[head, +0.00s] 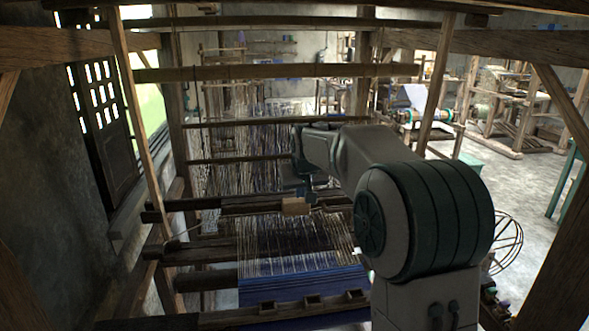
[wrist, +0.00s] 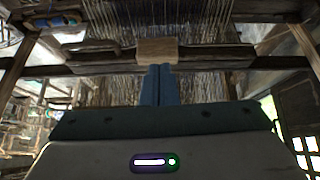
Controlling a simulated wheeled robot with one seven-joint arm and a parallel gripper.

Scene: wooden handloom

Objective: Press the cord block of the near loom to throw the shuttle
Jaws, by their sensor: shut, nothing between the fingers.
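The cord block (head: 295,206) is a small pale wooden block on the dark beam (head: 240,204) that crosses the near loom. It also shows in the wrist view (wrist: 157,51), at the upper middle. My gripper (wrist: 158,70) is shut and empty. Its blue-grey fingertips point at the block and end at its lower edge in that view. I cannot tell whether they touch it. In the head view my gripper (head: 308,192) is partly hidden by my arm, close behind and right of the block. I cannot make out the shuttle.
Warp threads (head: 285,238) and blue cloth (head: 305,285) stretch below the beam. Loom posts and crossbars (head: 275,72) surround my arm. A shuttered window (head: 105,125) is at the left. Open floor (head: 520,195) and other looms lie to the right.

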